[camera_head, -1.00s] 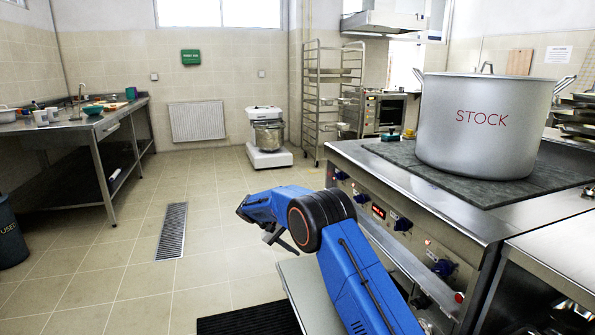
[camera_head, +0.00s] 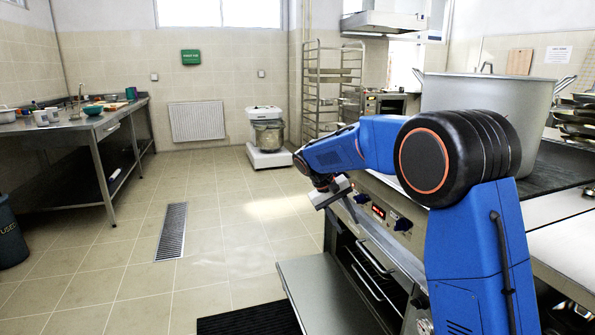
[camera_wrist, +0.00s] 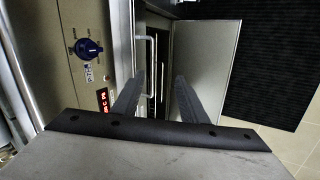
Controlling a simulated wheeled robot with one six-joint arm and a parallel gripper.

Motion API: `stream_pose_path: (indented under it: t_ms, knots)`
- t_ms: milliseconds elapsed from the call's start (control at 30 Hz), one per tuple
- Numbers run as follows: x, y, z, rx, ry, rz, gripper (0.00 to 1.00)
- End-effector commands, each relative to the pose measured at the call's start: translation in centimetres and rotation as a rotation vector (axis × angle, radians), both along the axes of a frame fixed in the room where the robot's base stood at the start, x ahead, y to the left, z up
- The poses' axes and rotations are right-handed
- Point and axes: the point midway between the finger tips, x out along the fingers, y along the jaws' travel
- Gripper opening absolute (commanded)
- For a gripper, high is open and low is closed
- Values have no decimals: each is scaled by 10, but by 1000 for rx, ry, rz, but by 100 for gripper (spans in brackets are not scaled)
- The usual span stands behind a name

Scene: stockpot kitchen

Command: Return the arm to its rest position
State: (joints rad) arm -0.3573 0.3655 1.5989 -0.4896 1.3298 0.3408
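My gripper (camera_head: 340,204) is in front of the stove's control panel (camera_head: 398,217) in the head view, its fingers pointing down. In the wrist view my gripper (camera_wrist: 160,98) has its two dark fingers apart, with nothing between them. Below the fingers are an oven front (camera_wrist: 155,50) with a bar handle and an open door panel (camera_wrist: 203,65). My blue arm hides part of the stove and the lower part of the stockpot.
The large grey stockpot (camera_head: 455,95) stands on the stove top at the right. A black floor mat (camera_head: 250,320) lies near the open door panel (camera_head: 325,290). A mixer (camera_head: 267,135) and a rack (camera_head: 330,90) stand behind.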

Motion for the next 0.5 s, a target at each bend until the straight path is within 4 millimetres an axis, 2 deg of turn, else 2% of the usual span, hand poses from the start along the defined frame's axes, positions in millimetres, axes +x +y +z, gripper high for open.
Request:
stream_pose_path:
  t_ms: [33, 200, 500]
  knots:
    - [-11, -8, 9, 15, -6, -4, 39]
    - [-46, -30, 30, 66, -21, -10, 39]
    - [-113, -65, 59, 153, -56, -20, 39]
